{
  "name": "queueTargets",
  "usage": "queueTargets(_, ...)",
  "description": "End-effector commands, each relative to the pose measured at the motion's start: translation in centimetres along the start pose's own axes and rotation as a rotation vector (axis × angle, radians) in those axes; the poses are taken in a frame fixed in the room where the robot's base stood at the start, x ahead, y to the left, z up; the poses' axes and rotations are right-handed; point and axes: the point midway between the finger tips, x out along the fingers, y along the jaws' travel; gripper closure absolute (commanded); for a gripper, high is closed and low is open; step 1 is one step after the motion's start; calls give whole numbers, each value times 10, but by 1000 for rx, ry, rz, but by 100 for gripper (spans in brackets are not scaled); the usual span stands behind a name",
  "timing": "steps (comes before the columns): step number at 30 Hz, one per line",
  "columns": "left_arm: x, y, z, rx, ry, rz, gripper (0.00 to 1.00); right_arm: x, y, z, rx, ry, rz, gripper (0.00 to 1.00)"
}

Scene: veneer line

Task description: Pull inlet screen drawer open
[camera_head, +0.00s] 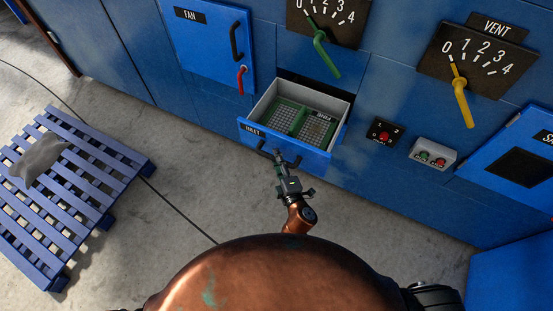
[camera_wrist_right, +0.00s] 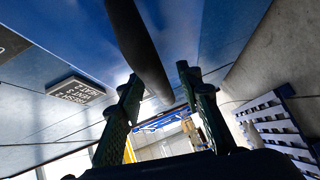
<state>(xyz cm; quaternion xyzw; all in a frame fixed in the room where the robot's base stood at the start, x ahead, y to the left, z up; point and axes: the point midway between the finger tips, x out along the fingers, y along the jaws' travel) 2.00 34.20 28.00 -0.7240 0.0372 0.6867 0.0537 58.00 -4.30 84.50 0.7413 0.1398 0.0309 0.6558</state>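The inlet screen drawer (camera_head: 283,144) stands pulled out of the blue cabinet, its front labelled INLET. Inside its grey walls lie green-framed mesh screens, one marked FINE. My right gripper (camera_head: 279,160) is at the dark bar handle (camera_head: 293,163) on the drawer front. The exact contact is hard to make out. My left gripper is not in view.
A FAN door (camera_head: 205,45) with a red lever is left of the drawer. Green (camera_head: 322,50) and yellow (camera_head: 461,95) dial levers are above and to the right. A button box (camera_head: 433,154) is right. A blue pallet (camera_head: 65,185) with a grey sack lies left; a cable crosses the floor.

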Motion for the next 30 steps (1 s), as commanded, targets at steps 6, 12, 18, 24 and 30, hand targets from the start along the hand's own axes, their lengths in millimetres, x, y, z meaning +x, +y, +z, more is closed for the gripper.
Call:
queueTargets(6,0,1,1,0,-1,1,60,-30,-2,1,0,-1,-3,67)
queueTargets(12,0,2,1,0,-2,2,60,-74,-2,1,1,-2,-3,67)
queueTargets(18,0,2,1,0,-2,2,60,-105,-1,1,2,-2,-3,67)
queueTargets(24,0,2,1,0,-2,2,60,-117,0,0,1,0,-1,67)
queueTargets(30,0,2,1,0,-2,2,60,-118,0,0,0,1,0,67)
